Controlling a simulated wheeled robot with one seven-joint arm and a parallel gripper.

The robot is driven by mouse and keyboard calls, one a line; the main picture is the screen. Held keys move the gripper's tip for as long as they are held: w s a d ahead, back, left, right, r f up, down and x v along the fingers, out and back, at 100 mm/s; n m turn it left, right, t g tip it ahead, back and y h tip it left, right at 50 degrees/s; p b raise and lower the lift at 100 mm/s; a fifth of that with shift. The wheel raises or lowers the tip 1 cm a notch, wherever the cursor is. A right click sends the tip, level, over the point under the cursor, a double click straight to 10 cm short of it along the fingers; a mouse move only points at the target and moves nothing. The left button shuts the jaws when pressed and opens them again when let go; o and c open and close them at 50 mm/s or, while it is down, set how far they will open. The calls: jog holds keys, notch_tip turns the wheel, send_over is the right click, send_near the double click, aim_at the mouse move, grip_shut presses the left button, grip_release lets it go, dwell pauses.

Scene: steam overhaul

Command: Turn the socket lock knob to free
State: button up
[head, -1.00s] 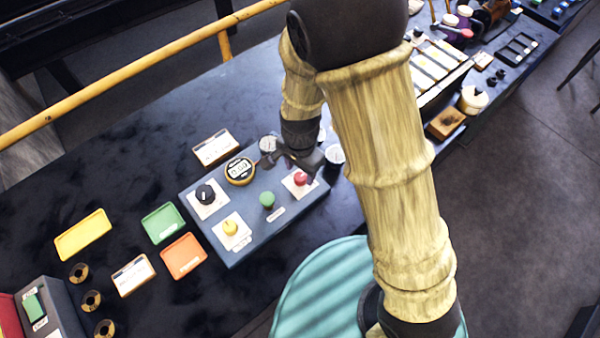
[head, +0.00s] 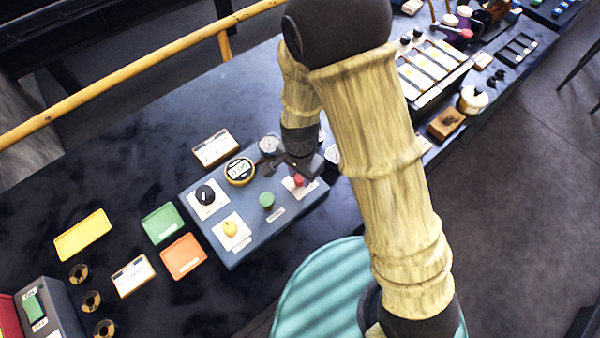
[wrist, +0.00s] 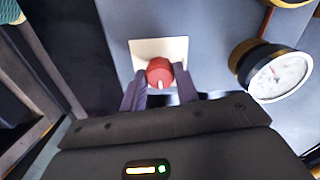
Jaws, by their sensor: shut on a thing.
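A red knob (head: 299,180) with a white pointer mark sits on a white square plate at the right end of the blue-grey control panel (head: 244,243). In the wrist view the red knob (wrist: 159,71) is between the fingertips of my gripper (wrist: 161,83), which is shut on it. The pointer mark faces toward my gripper. In the head view my gripper (head: 297,172) is at the knob and partly covers its plate. The knob's label cannot be read, so I cannot tell its lock or free marks.
A round dial gauge (wrist: 279,74) is right of my gripper in the wrist view. Coloured trays lie left of the panel.

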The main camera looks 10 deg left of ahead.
jog(key=n, duration=0.8)
jog(key=shift+w+n, duration=0.1)
jog(key=shift+n, duration=0.3)
jog(key=n, duration=0.4)
jog(key=shift+n, duration=2.6)
jog(key=o, duration=1)
jog(key=shift+c, duration=0.2)
jog(key=shift+r, duration=0.15)
